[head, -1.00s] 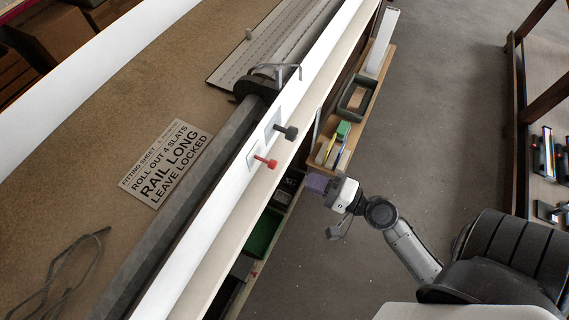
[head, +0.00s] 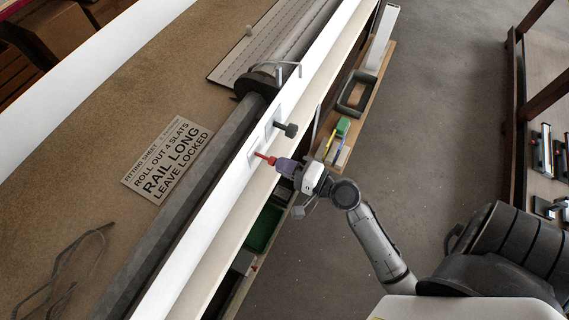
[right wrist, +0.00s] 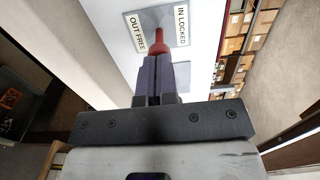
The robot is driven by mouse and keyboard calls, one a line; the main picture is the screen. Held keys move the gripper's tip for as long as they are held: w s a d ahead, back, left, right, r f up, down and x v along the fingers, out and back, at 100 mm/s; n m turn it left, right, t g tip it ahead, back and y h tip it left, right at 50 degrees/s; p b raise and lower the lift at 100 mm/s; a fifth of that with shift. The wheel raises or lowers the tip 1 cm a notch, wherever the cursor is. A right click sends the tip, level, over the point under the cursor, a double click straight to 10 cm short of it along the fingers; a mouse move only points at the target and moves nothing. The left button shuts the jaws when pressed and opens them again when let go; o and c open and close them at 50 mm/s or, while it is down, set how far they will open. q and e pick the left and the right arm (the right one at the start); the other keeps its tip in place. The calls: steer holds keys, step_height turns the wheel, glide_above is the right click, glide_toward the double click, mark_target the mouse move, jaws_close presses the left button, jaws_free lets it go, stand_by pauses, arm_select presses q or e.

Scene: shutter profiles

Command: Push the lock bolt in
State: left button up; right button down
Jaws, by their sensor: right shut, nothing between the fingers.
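The red lock bolt (head: 265,158) sticks out of a small plate on the white rail's front face in the head view. In the right wrist view, the red bolt (right wrist: 159,40) stands out from a label plate (right wrist: 140,32) reading "OUT FREE" and "IN LOCKED". My right gripper (head: 281,165) has purple fingers, shut with nothing between them. Its fingertips (right wrist: 156,60) are in line with the bolt's head, at or very close to it; I cannot tell whether they touch. My left gripper is not in view.
A black knob (head: 290,130) sticks out beside the bolt, further along the rail. A fitting sheet (head: 168,160) lies on the brown bench, reading "rail long, leave locked". A shelf with a grey bin (head: 355,97) and tools stands behind my right gripper. Grey floor is open to the right.

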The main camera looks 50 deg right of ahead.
steer(key=p+x, duration=0.1)
steer(key=x, duration=0.1)
steer(key=shift+w+a+r, duration=0.1)
steer(key=shift+w+r, duration=0.05)
steer(key=shift+w, duration=0.2)
steer(key=shift+f, duration=0.2)
steer(key=b+v, duration=0.3)
steer(key=v, duration=1.1)
